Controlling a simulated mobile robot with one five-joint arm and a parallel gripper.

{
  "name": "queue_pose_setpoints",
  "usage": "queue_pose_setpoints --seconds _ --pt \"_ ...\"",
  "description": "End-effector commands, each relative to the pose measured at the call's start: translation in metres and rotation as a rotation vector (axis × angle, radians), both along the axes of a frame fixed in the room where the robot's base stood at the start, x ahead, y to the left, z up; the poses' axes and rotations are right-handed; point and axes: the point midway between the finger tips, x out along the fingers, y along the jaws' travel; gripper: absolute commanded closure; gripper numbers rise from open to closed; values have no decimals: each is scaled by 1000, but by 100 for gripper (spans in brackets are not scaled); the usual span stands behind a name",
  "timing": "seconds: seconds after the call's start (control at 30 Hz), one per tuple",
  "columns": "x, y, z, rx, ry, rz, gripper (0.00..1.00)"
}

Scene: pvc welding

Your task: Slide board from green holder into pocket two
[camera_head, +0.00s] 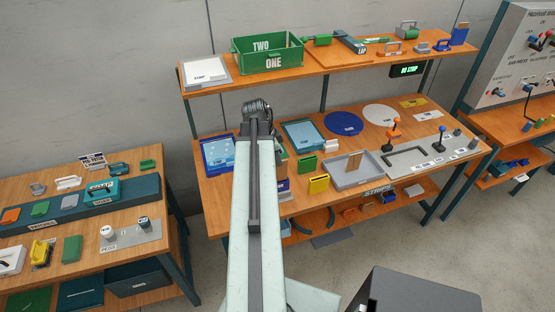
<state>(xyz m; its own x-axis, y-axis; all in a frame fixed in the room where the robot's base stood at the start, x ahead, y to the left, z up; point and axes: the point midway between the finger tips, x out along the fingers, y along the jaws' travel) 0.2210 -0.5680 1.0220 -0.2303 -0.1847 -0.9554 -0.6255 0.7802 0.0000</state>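A green crate (290,60) stands on the upper shelf. Its front wall reads ONE, and a panel behind it reads TWO (261,46). The inside of the pocket behind TWO is hidden from this angle. A small green block-like holder (306,165) stands on the main bench, just right of my arm. I cannot make out a board in it. My pale arm reaches up the middle of the view to a dark joint in front of the bench. My gripper's fingertips do not show; the arm hides that area.
A yellow holder (318,184) and a grey tray (349,184) stand beside the green one. The orange shelf (330,66) overhangs the bench's rear. A cluttered left bench (140,262) stands nearby, with bare floor between.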

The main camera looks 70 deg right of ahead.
Motion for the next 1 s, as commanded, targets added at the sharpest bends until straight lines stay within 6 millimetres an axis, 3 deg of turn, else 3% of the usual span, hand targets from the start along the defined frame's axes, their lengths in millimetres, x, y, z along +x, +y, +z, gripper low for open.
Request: queue_pose_setpoints --seconds 1.0 --pt "0 0 -27 0 0 0 100"
